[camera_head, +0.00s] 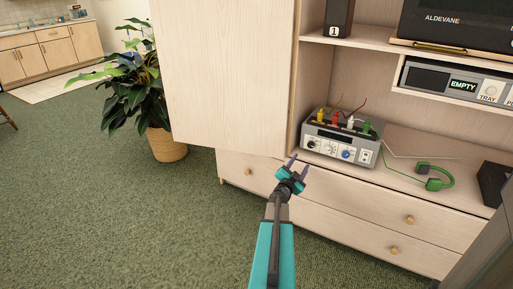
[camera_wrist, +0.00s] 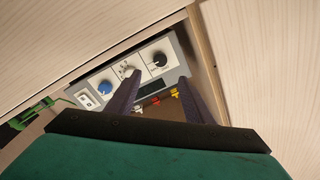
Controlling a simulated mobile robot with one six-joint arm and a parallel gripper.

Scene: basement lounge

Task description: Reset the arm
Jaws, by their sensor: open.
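My gripper (camera_head: 298,168) is open and empty at the end of my teal arm, in front of the wooden cabinet. In the head view it is just below and left of a grey device (camera_head: 340,138) with knobs and several coloured plugs, apart from it as far as I can tell. In the wrist view the two dark fingers (camera_wrist: 162,98) stand apart, with the grey device (camera_wrist: 104,78) and its blue and black knobs behind them.
An open cabinet door (camera_head: 220,75) stands left of the device. Green headphones (camera_head: 437,178) lie on the shelf at right. Below are drawers (camera_head: 345,215) with round knobs. A potted plant (camera_head: 166,145) stands at left. The green carpet (camera_head: 100,220) is clear at front left.

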